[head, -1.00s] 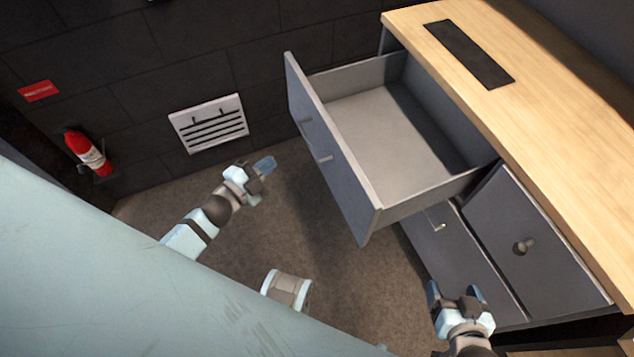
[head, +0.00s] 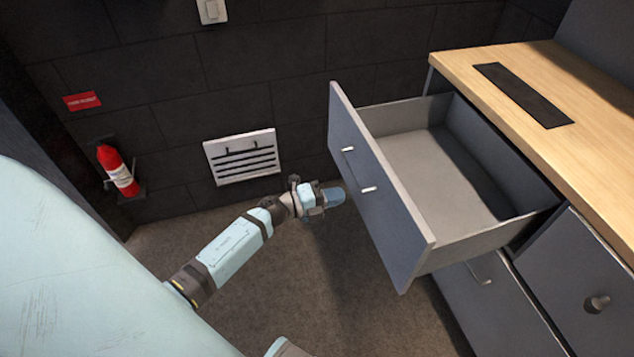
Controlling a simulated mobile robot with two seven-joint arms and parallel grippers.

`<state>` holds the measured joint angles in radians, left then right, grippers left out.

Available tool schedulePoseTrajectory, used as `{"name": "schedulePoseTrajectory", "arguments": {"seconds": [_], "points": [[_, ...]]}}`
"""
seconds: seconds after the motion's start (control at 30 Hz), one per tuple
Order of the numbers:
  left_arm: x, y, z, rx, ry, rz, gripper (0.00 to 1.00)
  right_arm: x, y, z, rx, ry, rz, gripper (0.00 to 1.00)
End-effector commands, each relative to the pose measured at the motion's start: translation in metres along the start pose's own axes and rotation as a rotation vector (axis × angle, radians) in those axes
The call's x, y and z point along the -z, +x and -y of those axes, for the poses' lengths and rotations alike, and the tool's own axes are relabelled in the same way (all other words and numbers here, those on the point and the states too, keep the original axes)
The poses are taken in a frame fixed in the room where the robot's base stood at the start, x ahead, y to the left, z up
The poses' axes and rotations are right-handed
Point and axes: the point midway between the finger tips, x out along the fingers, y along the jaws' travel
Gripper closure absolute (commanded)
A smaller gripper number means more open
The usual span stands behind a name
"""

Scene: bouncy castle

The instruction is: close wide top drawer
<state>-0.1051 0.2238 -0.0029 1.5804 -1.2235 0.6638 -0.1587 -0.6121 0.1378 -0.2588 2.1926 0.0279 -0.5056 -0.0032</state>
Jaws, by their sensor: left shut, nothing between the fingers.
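The wide top drawer (head: 378,210) stands pulled far out of the wooden-topped cabinet (head: 530,85). My left gripper (head: 338,197) is shut and empty. It is at the left of the drawer front, near its outer face below the handles; I cannot tell whether it touches. My right gripper is out of the picture.
Below the open drawer is a closed lower drawer (head: 468,305) with a bar handle. A door with a round knob (head: 597,304) is at right. A vent (head: 242,158) and a fire extinguisher (head: 118,170) are on the dark wall. The carpet (head: 300,290) is clear.

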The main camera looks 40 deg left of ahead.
Motion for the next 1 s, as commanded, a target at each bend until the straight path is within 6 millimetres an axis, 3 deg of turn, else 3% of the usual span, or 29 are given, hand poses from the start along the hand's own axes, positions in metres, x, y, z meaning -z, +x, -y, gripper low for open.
{"name": "schedulePoseTrajectory", "arguments": {"seconds": [0.1,0.3,0.83,1.0], "points": [[0.000,0.024,-0.001,0.003,-0.002,0.000,1.00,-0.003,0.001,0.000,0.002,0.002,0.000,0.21],[0.000,0.048,0.000,0.001,-0.002,0.000,1.00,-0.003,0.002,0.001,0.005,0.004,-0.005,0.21],[0.000,0.055,0.000,0.000,-0.002,0.000,1.00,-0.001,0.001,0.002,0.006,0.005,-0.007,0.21],[0.000,0.069,0.001,0.001,-0.001,0.000,1.00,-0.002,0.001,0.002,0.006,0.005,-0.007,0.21]]}}
